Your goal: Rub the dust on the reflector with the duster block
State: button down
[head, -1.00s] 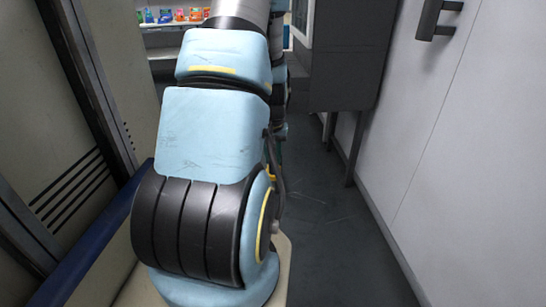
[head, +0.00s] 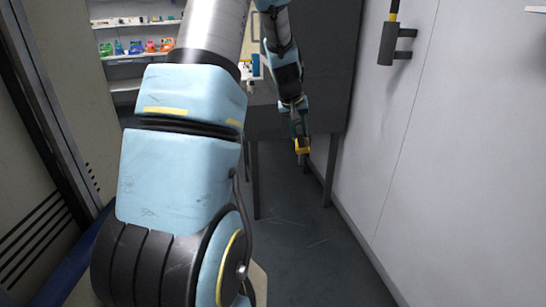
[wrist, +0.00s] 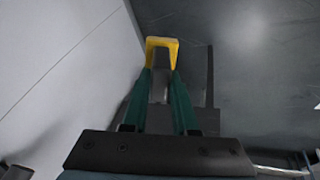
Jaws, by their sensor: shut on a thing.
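My gripper (head: 300,137) hangs low in front of the dark grey cabinet, right of my upper arm in the head view. I cannot make out the reflector or any dust in either view.
The dark cabinet (head: 322,75) stands on thin legs behind the gripper. Shelves (head: 128,50) with colourful items are at the back left. Grey floor (head: 290,240) lies clear between.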

jog(key=s+d+r+m+t+h, duration=0.15)
jog(key=d+r+h, duration=0.25)
jog(key=d+r, duration=1.15)
jog(key=d+r+n+t+h, duration=0.1)
jog(key=d+r+t+h, duration=0.25)
jog(key=d+r, duration=1.2)
jog(key=s+d+r+m+g+h, duration=0.1)
jog(key=s+d+r+h, duration=0.2)
jog(key=s+r, duration=0.7)
jog(key=s+d+r+m+h, duration=0.1)
jog(key=s+d+r+h, duration=0.15)
jog(key=s+r, duration=0.7)
jog(key=s+d+r+m+g+h, duration=0.15)
jog(key=s+d+r, duration=0.3)
jog(key=r, duration=1.05)
jog(key=shift+h, duration=0.45)
jog(key=shift+s+p+x, duration=0.15)
jog(key=shift+p+x, duration=0.85)
jog(key=shift+x, duration=0.35)
jog(key=shift+s+p+x, duration=0.2)
jog(key=shift+p+x, duration=0.8)
jog(key=shift+x, duration=0.4)
jog(key=shift+w+d+f+p, duration=0.15)
jog(key=shift+d+p, duration=0.1)
jog(key=shift+d, duration=0.3)
jog(key=shift+w+d+p, duration=0.1)
jog(key=shift+d+p, duration=0.15)
jog(key=shift+d, duration=0.3)
